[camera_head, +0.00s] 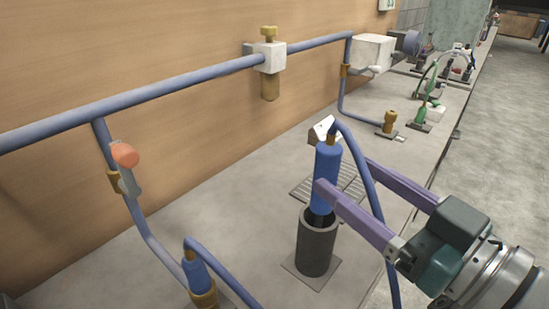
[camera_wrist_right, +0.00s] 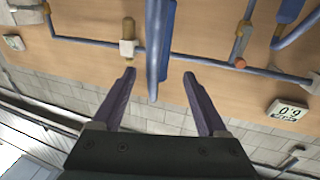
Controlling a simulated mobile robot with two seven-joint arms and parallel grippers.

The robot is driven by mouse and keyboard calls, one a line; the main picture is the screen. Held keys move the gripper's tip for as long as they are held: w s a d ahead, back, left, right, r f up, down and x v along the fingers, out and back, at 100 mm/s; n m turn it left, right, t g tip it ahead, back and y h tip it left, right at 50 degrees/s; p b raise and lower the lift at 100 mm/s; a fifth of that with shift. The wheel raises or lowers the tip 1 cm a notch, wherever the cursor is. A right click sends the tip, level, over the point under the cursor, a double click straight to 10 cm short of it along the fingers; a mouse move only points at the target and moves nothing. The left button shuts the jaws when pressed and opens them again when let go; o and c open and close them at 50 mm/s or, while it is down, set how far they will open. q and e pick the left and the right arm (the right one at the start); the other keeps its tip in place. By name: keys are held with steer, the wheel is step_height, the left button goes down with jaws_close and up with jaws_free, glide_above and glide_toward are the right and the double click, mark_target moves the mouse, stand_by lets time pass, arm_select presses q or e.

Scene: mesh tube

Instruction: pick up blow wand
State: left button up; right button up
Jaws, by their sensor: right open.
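The blow wand (camera_head: 328,172) is a blue cylinder with a hose leaving its top. It stands upright with its lower end in a dark grey tube holder (camera_head: 316,248). My right gripper (camera_head: 343,174) comes in from the right with its purple fingers apart. One finger reaches across the front of the wand's lower part; the other is further back, partly behind the hose. In the wrist view, the wand (camera_wrist_right: 162,42) shows in the gap ahead of the open fingers (camera_wrist_right: 159,75). Whether either finger touches it cannot be told. My left gripper is out of view.
A second blue tool (camera_head: 197,272) stands in a brass holder at the front left. Blue pipe (camera_head: 150,92) with a red-knobbed valve (camera_head: 125,155) runs along the wall. A slotted plate (camera_head: 350,187) lies behind the wand.

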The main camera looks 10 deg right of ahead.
mark_target(336, 167)
steer(key=b+x, duration=0.1)
steer(key=x, duration=0.2)
steer(key=shift+w, duration=0.15)
steer(key=b+x, duration=0.2)
steer(key=x, duration=0.1)
steer(key=b+x, duration=0.1)
steer(key=shift+w+f, duration=0.25)
steer(key=shift+w, duration=0.1)
steer(key=shift+w+a+r, duration=0.1)
steer(key=shift+w+r, duration=0.05)
steer(key=shift+w, duration=0.1)
steer(key=shift+c, duration=0.3)
steer(key=c, duration=0.8)
jaws_close()
